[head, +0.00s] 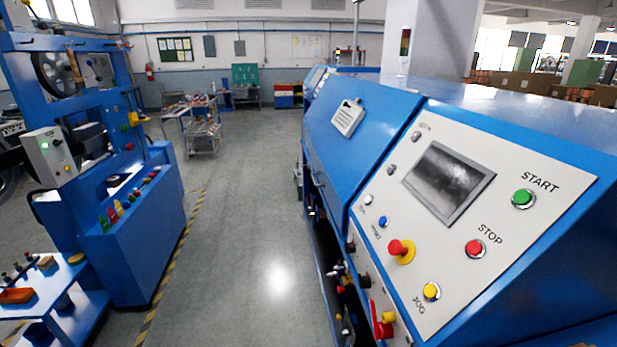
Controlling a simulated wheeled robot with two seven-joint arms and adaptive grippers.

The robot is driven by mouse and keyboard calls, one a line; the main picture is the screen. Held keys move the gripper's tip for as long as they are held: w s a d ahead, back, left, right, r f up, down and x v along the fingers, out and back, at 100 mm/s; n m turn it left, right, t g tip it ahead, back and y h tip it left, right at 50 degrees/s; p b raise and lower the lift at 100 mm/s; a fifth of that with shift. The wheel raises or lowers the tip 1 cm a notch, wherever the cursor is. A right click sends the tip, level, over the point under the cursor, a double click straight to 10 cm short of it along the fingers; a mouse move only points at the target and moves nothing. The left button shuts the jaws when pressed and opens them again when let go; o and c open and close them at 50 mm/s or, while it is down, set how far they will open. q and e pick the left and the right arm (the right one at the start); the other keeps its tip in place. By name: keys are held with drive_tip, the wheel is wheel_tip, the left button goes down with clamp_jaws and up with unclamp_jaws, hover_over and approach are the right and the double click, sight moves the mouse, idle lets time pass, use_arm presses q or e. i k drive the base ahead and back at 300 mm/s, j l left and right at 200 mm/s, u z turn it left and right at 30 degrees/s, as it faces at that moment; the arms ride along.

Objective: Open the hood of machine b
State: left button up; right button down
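A long blue machine (566,134) runs along the right side, with a light control panel (540,215) on its near end. The panel carries a screen (447,182), a green START button (523,198), a red STOP button (475,248), a yellow JOG button (431,291) and a red knob on a yellow ring (401,250). Beyond the panel is a sloping blue hood (380,115) with a white label plate (348,118); it looks closed. No lettering naming machine b is readable. Neither of my grippers is in view.
Another blue machine (150,225) with pulleys stands at the left. A blue cart (90,302) with small parts is at the lower left. Clear grey floor (245,240) lies between the machines, beside a yellow-black stripe (172,268). A trolley (203,130) stands farther back.

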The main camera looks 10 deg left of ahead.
sight(341, 164)
drive_tip(key=i+j, duration=0.2)
drive_tip(key=j, duration=0.15)
drive_tip(key=i+j+z, duration=0.1)
drive_tip(key=i+j, duration=0.35)
drive_tip(key=j, duration=0.3)
drive_tip(key=i+j+z, duration=0.1)
drive_tip(key=j, duration=0.25)
drive_tip(key=i+j, duration=0.25)
drive_tip(key=j, duration=0.15)
drive_tip(key=i+j+z, duration=0.15)
drive_tip(key=i+j, duration=0.45)
